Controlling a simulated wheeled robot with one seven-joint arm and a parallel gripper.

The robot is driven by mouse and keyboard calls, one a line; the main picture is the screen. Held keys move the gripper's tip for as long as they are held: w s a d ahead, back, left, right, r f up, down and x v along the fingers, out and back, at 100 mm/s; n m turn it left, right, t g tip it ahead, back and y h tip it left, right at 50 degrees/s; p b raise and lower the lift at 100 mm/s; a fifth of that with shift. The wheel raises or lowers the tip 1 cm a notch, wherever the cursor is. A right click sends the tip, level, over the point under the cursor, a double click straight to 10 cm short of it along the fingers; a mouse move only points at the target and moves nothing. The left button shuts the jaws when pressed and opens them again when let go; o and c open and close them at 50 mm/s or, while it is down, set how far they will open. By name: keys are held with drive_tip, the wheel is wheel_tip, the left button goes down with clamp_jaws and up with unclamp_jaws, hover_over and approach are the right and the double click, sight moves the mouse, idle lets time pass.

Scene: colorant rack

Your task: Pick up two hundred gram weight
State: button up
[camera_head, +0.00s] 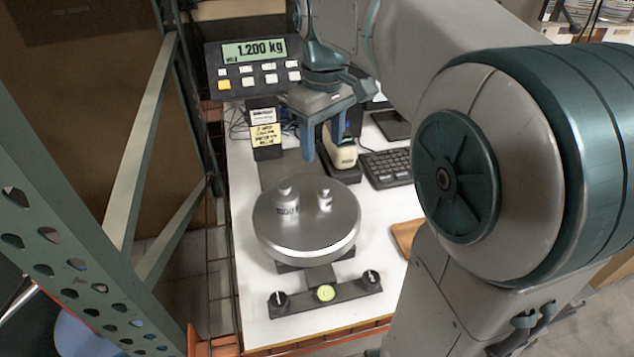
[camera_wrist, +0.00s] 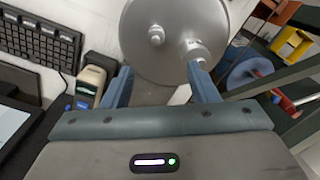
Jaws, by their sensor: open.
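Two metal weights stand upright on the round silver pan (camera_head: 290,245) of the scale. The smaller weight (camera_head: 325,200), which looks like the two hundred gram one, is on the right in the head view. The larger weight (camera_head: 285,201), with a dark marking, stands to its left. In the wrist view the small weight (camera_wrist: 156,35) is near the pan's middle and the larger weight (camera_wrist: 194,50) is by the right finger. My gripper (camera_head: 322,150) is open and empty, pointing down above and behind the pan. Its fingers (camera_wrist: 160,72) also show in the wrist view.
The scale display (camera_head: 255,50) reads 1.200 kg. A keyboard (camera_head: 393,168) and a handheld device in a stand (camera_head: 342,158) are right of the pan. A green metal upright (camera_head: 60,210) stands at left. A brown board (camera_head: 405,237) lies right of the pan.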

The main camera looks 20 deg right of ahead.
hover_over(325, 186)
drive_tip(key=f, duration=0.6)
drive_tip(key=shift+s+a+f, duration=0.25)
drive_tip(key=shift+a+f, duration=0.05)
drive_tip(key=shift+f, duration=0.1)
drive_tip(key=shift+w+d+f+p, duration=0.15)
drive_tip(key=shift+f+p, duration=0.15)
drive_tip(key=shift+f, duration=1.1)
drive_tip(key=shift+d+f+p, duration=0.15)
drive_tip(key=shift+f+p, duration=0.15)
drive_tip(key=shift+f, duration=1.05)
clamp_jaws()
